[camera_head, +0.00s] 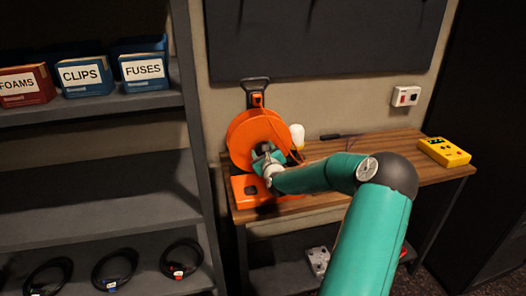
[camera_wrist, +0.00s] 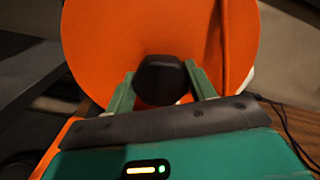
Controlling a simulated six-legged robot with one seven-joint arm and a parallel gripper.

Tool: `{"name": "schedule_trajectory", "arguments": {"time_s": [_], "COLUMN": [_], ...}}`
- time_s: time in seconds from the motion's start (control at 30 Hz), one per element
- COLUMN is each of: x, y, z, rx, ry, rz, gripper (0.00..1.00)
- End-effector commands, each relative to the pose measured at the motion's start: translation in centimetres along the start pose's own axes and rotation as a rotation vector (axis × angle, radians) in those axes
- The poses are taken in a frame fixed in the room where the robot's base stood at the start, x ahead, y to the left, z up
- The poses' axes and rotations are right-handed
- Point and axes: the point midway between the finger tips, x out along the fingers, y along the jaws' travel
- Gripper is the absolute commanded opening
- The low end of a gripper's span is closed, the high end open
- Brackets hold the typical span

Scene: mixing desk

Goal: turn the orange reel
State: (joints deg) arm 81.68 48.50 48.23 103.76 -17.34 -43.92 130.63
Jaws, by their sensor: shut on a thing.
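The orange reel (camera_head: 257,129) stands upright on its orange base (camera_head: 262,192) at the left end of the wooden desk. In the wrist view its round orange face (camera_wrist: 110,40) fills the upper middle. A dark knob (camera_wrist: 160,80) sits in front of the face. My gripper (camera_head: 265,160) is at the reel's front, and in the wrist view its two green fingers (camera_wrist: 160,84) are shut on the knob, one on each side. My gripper hides part of the reel's lower face in the head view.
The desk (camera_head: 390,150) is mostly bare to the right of the reel. A yellow device (camera_head: 444,151) lies at its right end. A white cylindrical thing (camera_head: 297,135) stands beside the reel. A shelf with labelled bins (camera_head: 86,76) and coiled cables stands to the left.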

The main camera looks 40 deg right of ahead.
Motion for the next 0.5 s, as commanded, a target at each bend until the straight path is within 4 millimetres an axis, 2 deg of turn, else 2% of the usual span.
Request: {"name": "schedule_trajectory", "arguments": {"time_s": [0.17, 0.2, 0.27, 0.5], "x": [-0.04, -0.04, -0.04, -0.02], "y": [-0.04, -0.04, -0.04, -0.01], "z": [-0.13, -0.13, -0.12, -0.06], "rx": [0.000, 0.000, -0.001, -0.001], "ry": [0.002, 0.002, 0.002, 0.001], "rz": [-0.001, -0.001, 0.000, 0.000], "gripper": [0.14, 0.63, 0.74, 0.77]}}
